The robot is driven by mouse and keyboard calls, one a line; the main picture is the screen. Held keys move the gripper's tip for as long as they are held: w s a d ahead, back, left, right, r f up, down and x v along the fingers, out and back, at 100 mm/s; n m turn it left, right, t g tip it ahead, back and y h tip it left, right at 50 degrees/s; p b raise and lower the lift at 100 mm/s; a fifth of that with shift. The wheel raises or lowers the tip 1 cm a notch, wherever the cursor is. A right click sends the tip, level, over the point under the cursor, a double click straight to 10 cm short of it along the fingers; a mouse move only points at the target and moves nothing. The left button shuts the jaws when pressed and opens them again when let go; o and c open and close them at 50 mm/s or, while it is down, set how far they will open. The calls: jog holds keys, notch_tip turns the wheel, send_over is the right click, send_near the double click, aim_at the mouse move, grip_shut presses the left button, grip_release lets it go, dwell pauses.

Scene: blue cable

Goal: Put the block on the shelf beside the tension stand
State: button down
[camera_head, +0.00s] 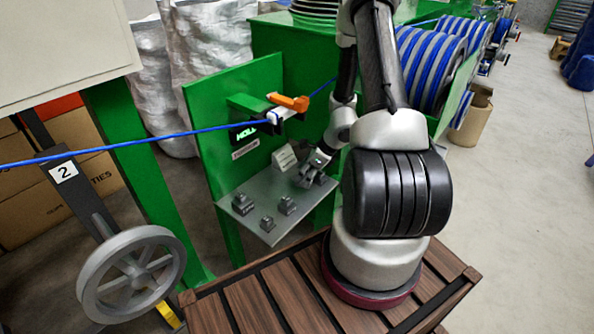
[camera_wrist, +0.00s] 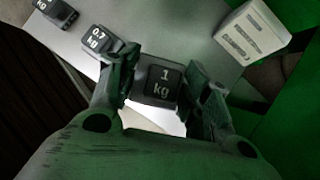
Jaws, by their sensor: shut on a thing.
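My gripper (camera_head: 314,180) is shut on a dark block marked "1 kg" (camera_wrist: 160,83), seen between its fingers (camera_wrist: 158,88) in the wrist view. The block is at the right part of the grey shelf (camera_head: 247,207); I cannot tell whether it touches it. In the wrist view a 0.7 kg block (camera_wrist: 100,42) stands left of the gripper. The green stand (camera_head: 215,105) rises behind the shelf.
A blue cable (camera_head: 120,146) runs through an orange-levered clamp (camera_head: 290,102) above. A grey handwheel (camera_head: 130,272) is at left. Blue cable reels (camera_head: 430,60) stand behind my arm.

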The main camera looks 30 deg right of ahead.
jog(key=shift+f, duration=2.9)
jog(key=c, duration=0.7)
grip_release()
jog(key=shift+f, duration=0.1)
jog(key=v, duration=0.7)
jog(key=shift+s+r, duration=0.15)
jog(key=shift+r, duration=0.2)
jog(key=shift+d, duration=0.1)
